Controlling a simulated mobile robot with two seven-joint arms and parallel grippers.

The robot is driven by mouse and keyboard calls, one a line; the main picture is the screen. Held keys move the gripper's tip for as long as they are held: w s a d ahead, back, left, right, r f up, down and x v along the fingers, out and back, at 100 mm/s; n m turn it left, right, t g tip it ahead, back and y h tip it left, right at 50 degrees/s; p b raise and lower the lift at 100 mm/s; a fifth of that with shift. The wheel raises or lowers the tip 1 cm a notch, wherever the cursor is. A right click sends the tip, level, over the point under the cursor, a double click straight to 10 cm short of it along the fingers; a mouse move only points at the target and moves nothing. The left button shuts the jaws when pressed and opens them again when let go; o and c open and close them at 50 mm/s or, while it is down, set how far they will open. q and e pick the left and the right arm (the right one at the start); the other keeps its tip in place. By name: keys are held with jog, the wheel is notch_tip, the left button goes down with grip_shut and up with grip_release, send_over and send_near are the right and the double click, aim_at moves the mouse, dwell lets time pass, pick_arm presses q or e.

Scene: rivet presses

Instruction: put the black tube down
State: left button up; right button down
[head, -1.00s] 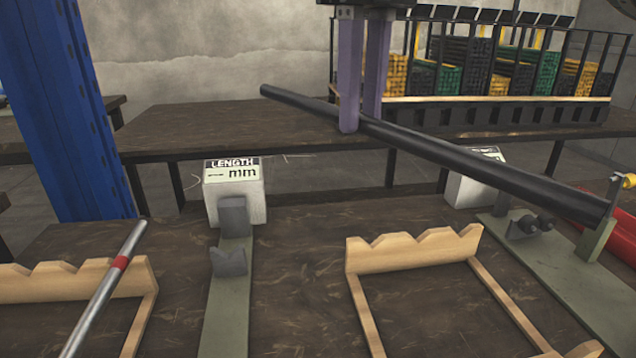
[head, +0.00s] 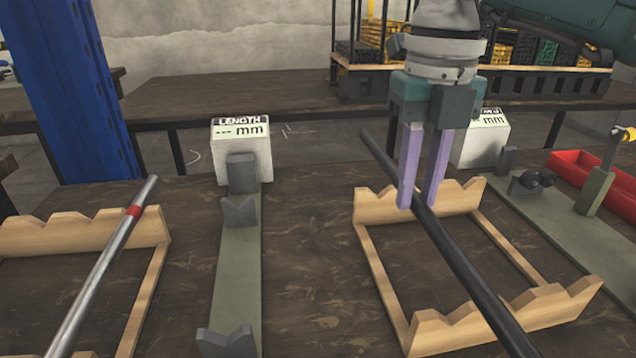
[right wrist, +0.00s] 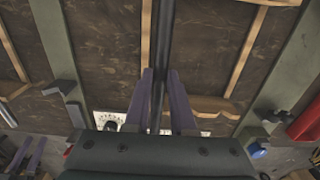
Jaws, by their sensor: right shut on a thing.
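The long black tube (head: 452,254) runs from the back of the table toward the front right, over the right wooden rack (head: 385,284). My right gripper (head: 418,203) points down from above and is shut on the tube near the rack's notched far rail. In the right wrist view, the tube (right wrist: 163,38) passes between the two purple fingers (right wrist: 160,100). The tube crosses both notched rails; I cannot tell whether it touches the notches or is a little above them. Its near end runs out of the head view.
A left wooden rack (head: 145,240) carries a silver tube with a red band (head: 118,238). Between the racks stands a length gauge (head: 240,150) with grey V-blocks. A second display box (head: 482,140), a green fixture (head: 550,232) and a red bin (head: 590,178) lie to the right.

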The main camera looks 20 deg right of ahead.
aim_at(416, 195)
pick_arm(q)
jog(key=shift+f+b, duration=0.4)
jog(key=shift+f, duration=0.05)
pick_arm(e)
jog(key=shift+f, duration=2.55)
pick_arm(q)
jog(key=shift+f, duration=0.1)
pick_arm(e)
jog(key=shift+f, duration=0.1)
jog(key=c, duration=0.8)
grip_release()
pick_arm(q)
jog(key=shift+r, duration=0.25)
pick_arm(e)
jog(key=shift+o, duration=0.2)
jog(key=shift+r, duration=0.5)
pick_arm(q)
jog(key=shift+r+p, duration=0.7)
jog(key=shift+p, duration=0.15)
pick_arm(e)
notch_tip(416, 195, up, 11)
jog(key=shift+r, duration=0.15)
